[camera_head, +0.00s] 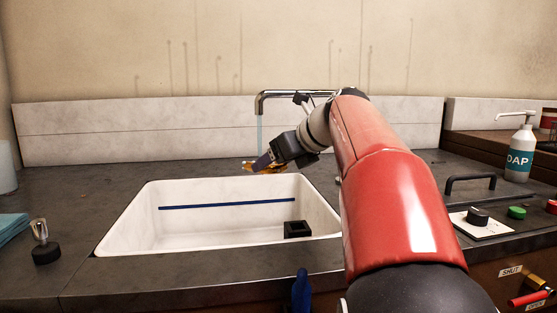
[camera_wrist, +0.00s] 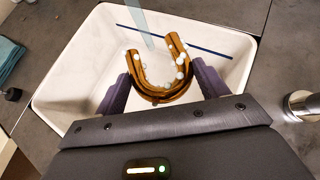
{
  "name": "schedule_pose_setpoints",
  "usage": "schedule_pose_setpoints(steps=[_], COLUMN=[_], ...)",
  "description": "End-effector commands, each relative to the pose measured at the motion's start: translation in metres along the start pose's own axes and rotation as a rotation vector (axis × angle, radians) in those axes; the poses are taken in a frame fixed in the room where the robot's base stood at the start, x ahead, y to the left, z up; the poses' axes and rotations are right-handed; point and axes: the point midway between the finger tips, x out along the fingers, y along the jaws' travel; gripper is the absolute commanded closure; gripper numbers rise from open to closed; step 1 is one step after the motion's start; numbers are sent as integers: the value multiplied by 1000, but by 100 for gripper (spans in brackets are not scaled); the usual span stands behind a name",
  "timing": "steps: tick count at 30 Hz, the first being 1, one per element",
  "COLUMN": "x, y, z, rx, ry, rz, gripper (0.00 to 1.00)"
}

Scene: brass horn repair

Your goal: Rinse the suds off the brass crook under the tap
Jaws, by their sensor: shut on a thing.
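My gripper (camera_head: 264,160) is shut on the brass crook (camera_head: 274,169) above the back of the white sink. In the wrist view the crook (camera_wrist: 160,97) is a U-shaped tube held between my two dark fingers, its open ends pointing away from me. Several white blobs of suds (camera_wrist: 180,60) dot both legs and the bend. The chrome tap (camera_head: 300,93) runs a thin bluish stream (camera_head: 260,128). In the wrist view the stream (camera_wrist: 140,22) comes down at the gap between the legs; I cannot tell whether it touches the brass.
The sink (camera_head: 124,217) has a blue stripe (camera_head: 228,204) and a black block (camera_head: 297,229) inside. A soap bottle (camera_head: 520,155) and a knob panel (camera_head: 480,218) are right; a blue cloth (camera_head: 10,226) and a small black-based item (camera_head: 46,254) are left.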

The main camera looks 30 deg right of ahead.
Motion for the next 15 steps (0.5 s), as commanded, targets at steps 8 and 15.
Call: schedule_pose_setpoints(steps=[8,15], x=[0,2], y=[-1,-7], z=[0,3], rx=[0,1], ry=[0,0], rz=[0,0], gripper=[51,51])
